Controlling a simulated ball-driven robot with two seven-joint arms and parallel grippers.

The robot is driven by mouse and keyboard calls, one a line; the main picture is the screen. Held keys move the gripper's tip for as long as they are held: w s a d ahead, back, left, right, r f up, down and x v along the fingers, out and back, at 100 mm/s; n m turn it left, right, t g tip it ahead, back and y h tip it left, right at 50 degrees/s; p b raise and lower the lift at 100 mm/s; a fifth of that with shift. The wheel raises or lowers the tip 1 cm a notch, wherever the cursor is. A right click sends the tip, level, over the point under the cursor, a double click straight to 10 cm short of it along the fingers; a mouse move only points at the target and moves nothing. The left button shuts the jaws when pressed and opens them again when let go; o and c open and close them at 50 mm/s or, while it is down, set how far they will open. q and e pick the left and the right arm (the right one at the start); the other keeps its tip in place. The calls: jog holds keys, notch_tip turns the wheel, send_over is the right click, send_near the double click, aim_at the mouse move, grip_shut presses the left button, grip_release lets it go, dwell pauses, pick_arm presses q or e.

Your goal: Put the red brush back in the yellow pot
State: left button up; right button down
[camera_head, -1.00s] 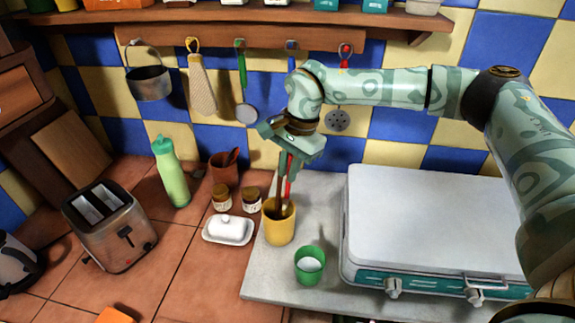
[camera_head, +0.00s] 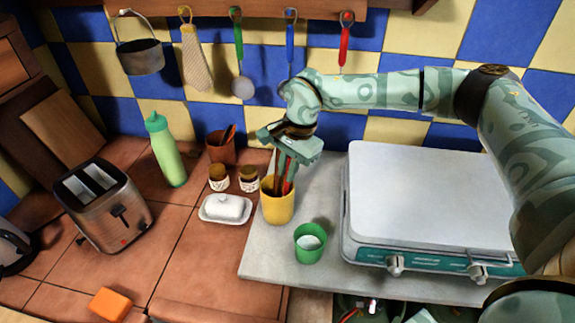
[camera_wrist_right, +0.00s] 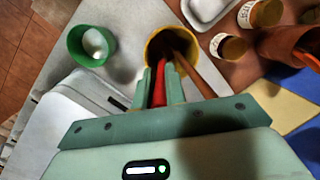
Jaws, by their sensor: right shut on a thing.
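The yellow pot (camera_head: 277,209) stands upright near the left edge of the grey counter slab. My right gripper (camera_head: 286,174) is just above the pot's rim, pointing down, shut on the red brush (camera_head: 289,186). In the right wrist view, the red brush (camera_wrist_right: 173,84) is between the fingers (camera_wrist_right: 160,84) and runs into the mouth of the yellow pot (camera_wrist_right: 151,48). Its lower end is hidden inside the pot. A brown wooden handle (camera_wrist_right: 200,72) also leans in the pot, beside the brush. My left gripper is not in view.
A green cup (camera_head: 310,245) stands close to the pot, front right. A white butter dish (camera_head: 226,208) and two small jars (camera_head: 248,179) are at its left. A white-lidded stove (camera_head: 425,195) fills the right. Utensils hang on the wall behind.

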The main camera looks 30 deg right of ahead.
jog(key=c, duration=1.4)
grip_release()
jog(key=shift+o, duration=0.2)
jog(key=d+r+p, duration=0.2)
jog(key=d+r, duration=0.1)
jog(key=r, duration=1.3)
jog(key=shift+s, duration=0.45)
